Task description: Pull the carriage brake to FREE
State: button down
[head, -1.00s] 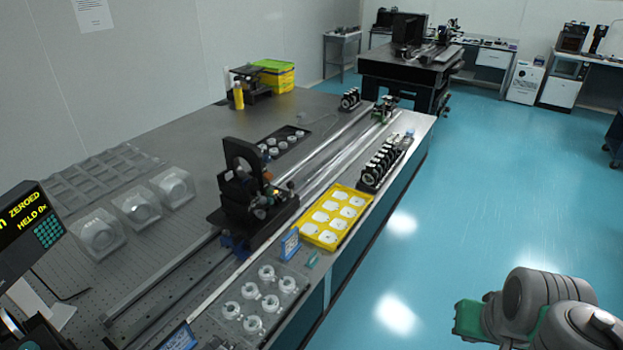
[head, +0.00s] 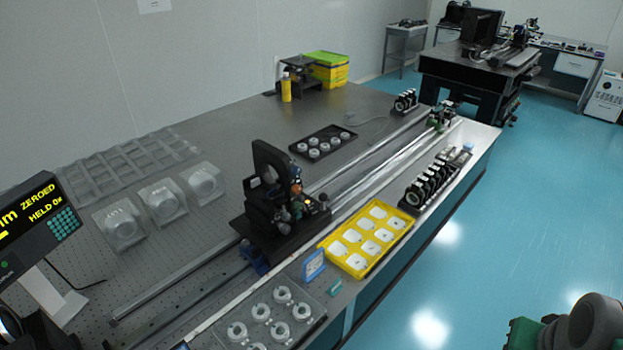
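The black carriage (head: 280,226) sits on the long rails in the middle of the optical table, with a dark upright plate and several small knobs on it. A blue part (head: 254,257) shows at its lower left end, by the rail; I cannot tell whether it is the brake. No FREE marking can be read. A readout (head: 34,225) at the left edge shows "ZEROED" and "HELD" in yellow. My gripper is not in view; only part of my arm shows at the lower right corner, over the floor and apart from the table.
A yellow tray (head: 401,221) and a small blue sign (head: 314,265) lie in front of the carriage. A clear tray of round mounts (head: 317,308) is nearer. Black mounts (head: 411,198) stand in a row to the right.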

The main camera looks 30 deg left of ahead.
aim_at(301, 197)
jog(key=u, duration=0.05)
jog(key=i, duration=2.3)
jog(key=u, duration=4.15)
